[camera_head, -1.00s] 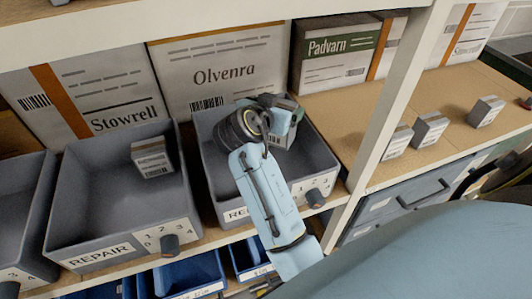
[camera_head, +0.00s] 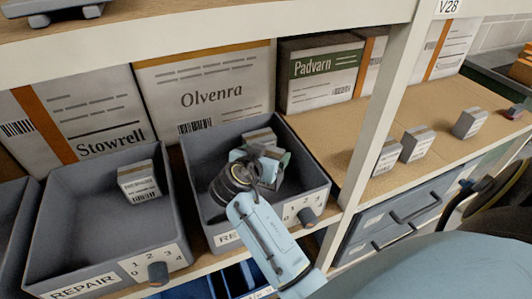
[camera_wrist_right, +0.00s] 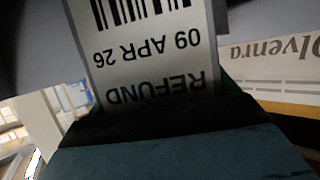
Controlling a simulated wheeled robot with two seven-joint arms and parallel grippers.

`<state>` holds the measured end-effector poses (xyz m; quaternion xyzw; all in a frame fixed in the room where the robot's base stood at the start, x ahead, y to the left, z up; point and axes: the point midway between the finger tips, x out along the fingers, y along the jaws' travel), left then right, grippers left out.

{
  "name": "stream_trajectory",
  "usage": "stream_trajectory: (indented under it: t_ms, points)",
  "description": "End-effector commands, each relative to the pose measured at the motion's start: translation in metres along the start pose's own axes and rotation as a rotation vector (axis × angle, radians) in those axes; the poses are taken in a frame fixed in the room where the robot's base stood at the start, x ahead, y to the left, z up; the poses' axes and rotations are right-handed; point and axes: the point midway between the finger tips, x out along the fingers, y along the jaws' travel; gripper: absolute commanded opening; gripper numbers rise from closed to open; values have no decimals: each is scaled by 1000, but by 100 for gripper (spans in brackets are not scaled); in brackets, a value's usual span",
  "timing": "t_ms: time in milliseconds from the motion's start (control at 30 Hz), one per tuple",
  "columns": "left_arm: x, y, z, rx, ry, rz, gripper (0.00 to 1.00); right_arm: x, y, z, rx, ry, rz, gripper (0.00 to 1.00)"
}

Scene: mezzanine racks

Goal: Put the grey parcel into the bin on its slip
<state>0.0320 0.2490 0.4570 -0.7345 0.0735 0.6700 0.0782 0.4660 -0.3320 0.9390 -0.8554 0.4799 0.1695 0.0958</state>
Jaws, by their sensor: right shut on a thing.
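My right gripper (camera_head: 264,166) is shut on a parcel (camera_wrist_right: 150,45) over or inside the middle grey bin (camera_head: 318,194). In the right wrist view the parcel's slip shows a barcode, "09 APR 26" and "REFUND", upside down. In the head view the gripper hides most of it. A grey box with a pale label (camera_head: 258,137) shows just behind the gripper; I cannot tell whether it is separate from the held parcel. The middle bin's label (camera_head: 228,238) shows only "RE", the rest hidden by my arm. My left gripper is not in view.
A bin labelled REPAIR (camera_head: 50,240) at left holds a small grey parcel (camera_head: 138,181). Several small parcels (camera_head: 418,143) stand on the right shelf. Large Stowrell (camera_head: 75,112), Olvenra (camera_head: 205,88) and Padvarn (camera_head: 320,72) cartons stand behind. A pale upright (camera_head: 375,115) divides the rack.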

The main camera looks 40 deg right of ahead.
Motion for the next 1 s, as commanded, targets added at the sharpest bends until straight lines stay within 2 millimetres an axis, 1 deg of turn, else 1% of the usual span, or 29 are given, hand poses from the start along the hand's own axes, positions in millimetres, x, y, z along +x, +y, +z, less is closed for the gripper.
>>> stream_trajectory:
  t_ms: [233, 367, 400, 467, 500, 767, 933, 1000]
  points:
    - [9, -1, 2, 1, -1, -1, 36, 3, 0, 8, 1, 1, -1, 56]
    - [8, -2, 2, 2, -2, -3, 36, 3, 0, 8, 0, 1, -1, 56]
    - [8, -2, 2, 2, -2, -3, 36, 3, 0, 9, -1, 0, 0, 90]
    - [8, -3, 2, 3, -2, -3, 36, 3, 0, 8, -1, 0, 0, 98]
    - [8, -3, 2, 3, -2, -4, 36, 3, 0, 8, 0, 0, 0, 100]
    - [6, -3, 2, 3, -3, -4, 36, 3, 0, 6, 0, 0, 0, 100]
    - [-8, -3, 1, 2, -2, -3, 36, -3, 0, -8, -1, 1, 0, 100]
    - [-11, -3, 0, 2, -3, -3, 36, -21, -1, -4, 1, -5, -4, 100]
